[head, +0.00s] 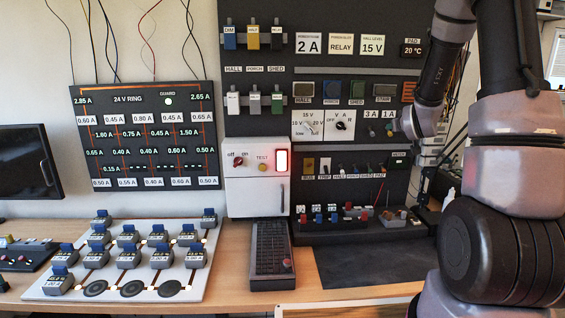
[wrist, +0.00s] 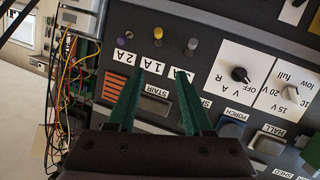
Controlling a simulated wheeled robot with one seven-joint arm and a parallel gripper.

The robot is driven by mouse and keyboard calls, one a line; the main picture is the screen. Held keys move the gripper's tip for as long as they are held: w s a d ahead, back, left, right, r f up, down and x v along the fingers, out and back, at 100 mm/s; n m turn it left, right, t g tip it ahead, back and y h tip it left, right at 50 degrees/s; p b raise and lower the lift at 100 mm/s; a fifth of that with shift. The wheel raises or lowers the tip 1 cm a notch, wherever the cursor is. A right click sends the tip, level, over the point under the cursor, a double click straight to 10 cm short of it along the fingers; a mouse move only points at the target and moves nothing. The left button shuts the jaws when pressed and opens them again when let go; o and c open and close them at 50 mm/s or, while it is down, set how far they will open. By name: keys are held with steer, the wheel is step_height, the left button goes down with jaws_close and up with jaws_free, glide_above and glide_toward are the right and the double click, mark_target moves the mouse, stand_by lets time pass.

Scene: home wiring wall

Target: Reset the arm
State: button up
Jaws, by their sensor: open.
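My arm (head: 497,150) is bent at the right of the head view, and its wrist hangs in front of the right side of the dark wall panel (head: 355,25). In the wrist view the panel appears upside down. My gripper (wrist: 160,74) shows there as two green fingers, spread apart with nothing between them. The fingers lie over the panel near the STAIR label (wrist: 154,92) and its button (wrist: 152,106). I cannot tell whether the fingertips touch the panel. In the head view the fingers are hard to make out.
A white board (head: 200,285) with several blue-topped blocks lies at left. A dark mat (head: 365,265) is clear at front right. Loose wires (wrist: 68,75) hang beside the panel.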

steer(key=s+a+r+m+g+y, duration=0.1)
steer(key=s+a+r+m+g, duration=0.1)
steer(key=s+a+r, duration=0.45)
steer(key=s+a+r+g+y, duration=0.1)
steer(key=s+a+g, duration=0.1)
steer(key=s, duration=0.7)
steer(key=s+a+r+m+g+y, duration=0.1)
steer(key=s+a, duration=0.4)
steer(key=s, duration=0.5)
steer(key=s+a+r+m+g+y, duration=0.1)
steer(key=s+a+r+g+y, duration=0.1)
steer(key=s, duration=0.8)
steer(key=shift+a+r+g+y, duration=0.3)
steer(key=shift+a+r+g, duration=0.1)
steer(key=shift+a, duration=0.5)
